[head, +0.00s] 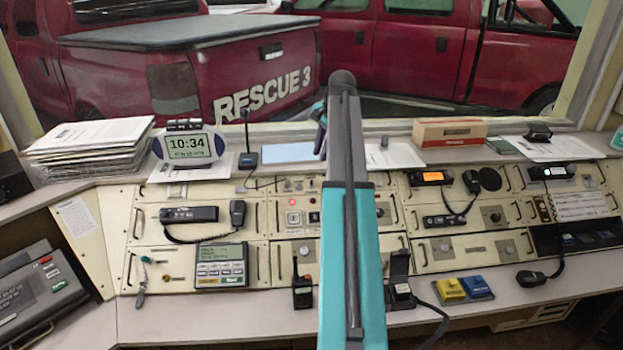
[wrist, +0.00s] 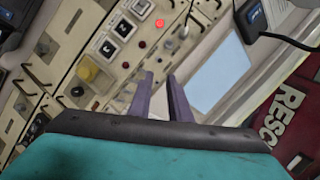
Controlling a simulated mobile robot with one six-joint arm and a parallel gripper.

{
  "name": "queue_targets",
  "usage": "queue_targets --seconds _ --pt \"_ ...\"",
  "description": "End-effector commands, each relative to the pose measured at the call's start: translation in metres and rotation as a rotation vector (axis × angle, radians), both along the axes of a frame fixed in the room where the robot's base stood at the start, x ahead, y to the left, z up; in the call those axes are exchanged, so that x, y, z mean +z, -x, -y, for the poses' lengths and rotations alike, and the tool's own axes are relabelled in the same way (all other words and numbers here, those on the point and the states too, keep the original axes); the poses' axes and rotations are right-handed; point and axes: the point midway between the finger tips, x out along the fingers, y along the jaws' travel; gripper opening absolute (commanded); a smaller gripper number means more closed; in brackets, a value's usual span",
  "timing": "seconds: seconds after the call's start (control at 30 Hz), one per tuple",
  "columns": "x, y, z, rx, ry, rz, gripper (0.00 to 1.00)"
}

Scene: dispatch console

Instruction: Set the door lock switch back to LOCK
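My gripper's two purple fingers (wrist: 160,77) stand apart, with nothing between them, in the wrist view. A small grey toggle-like control (wrist: 168,45) lies just beyond the fingertips.
A desk clock (head: 188,146), a paper stack (head: 90,145) and a cardboard box (head: 449,131) stand on the upper ledge. A gooseneck microphone (head: 247,158) stands behind the panel.

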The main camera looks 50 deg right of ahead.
Motion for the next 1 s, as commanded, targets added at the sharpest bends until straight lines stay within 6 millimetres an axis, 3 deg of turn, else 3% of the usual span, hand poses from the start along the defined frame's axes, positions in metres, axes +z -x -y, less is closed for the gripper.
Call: queue_targets --seconds 1.0 --pt "-0.106 -0.037 0.001 0.003 -0.001 -0.002 0.17"
